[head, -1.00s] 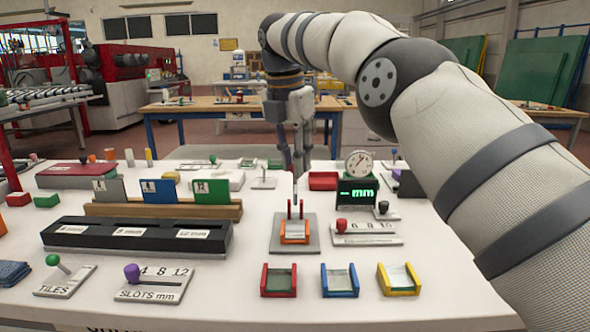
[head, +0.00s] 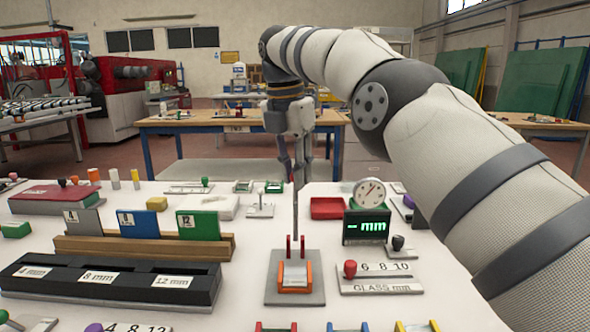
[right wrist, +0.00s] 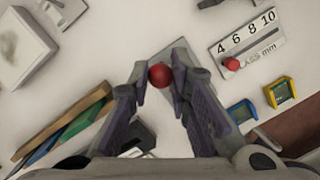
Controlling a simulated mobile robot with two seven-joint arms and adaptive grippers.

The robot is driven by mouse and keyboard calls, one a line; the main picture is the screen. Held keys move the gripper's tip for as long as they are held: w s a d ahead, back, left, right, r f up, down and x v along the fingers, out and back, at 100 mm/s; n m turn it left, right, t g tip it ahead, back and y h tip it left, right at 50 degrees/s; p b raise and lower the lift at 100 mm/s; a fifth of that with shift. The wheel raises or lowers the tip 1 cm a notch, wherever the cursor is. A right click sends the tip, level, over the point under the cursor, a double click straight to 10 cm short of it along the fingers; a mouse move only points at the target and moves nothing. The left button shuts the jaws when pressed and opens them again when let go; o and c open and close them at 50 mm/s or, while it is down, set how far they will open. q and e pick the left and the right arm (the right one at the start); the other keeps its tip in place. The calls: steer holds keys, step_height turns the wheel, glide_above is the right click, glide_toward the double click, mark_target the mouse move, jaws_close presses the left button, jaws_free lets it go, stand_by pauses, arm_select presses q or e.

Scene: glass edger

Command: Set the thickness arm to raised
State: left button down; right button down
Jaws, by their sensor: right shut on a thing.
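The thickness arm shows in the head view as a thin upright grey rod (head: 295,215) above a grey base plate (head: 274,289) with an orange cradle (head: 309,275) and two red posts. My right gripper (head: 300,172) is at the top of the rod, pointing down. In the right wrist view, a red ball knob (right wrist: 160,75) sits between the fingertips of the right gripper (right wrist: 159,83), which is shut on it. The fingers hide the knob in the head view. The gauge display (head: 367,226) beside the station reads "- mm". My left gripper is out of view.
A glass-thickness selector (head: 378,285) with a red knob (head: 350,269) at its left end is right of the station. A dial (head: 370,193) stands on the display. A wooden rack (head: 140,247) with coloured plates and a black slotted block (head: 105,280) are to the left.

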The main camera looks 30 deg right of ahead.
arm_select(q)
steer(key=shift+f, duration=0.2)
arm_select(e)
steer(key=shift+w+d, duration=0.45)
steer(key=shift+w, duration=0.1)
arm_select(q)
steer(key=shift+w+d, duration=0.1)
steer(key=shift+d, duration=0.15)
arm_select(e)
steer(key=shift+w+d+f, duration=0.1)
steer(key=shift+d+f, duration=0.05)
steer(key=shift+d, duration=0.05)
steer(key=c, duration=1.7)
jaws_free()
steer(key=shift+w+a, duration=0.1)
steer(key=shift+o, duration=1.2)
steer(key=shift+w+a+f, duration=0.15)
steer(key=shift+w+f, duration=0.15)
steer(key=shift+w, duration=0.2)
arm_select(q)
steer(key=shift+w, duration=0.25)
arm_select(e)
steer(key=shift+s+r, duration=0.1)
steer(key=shift+s, duration=0.05)
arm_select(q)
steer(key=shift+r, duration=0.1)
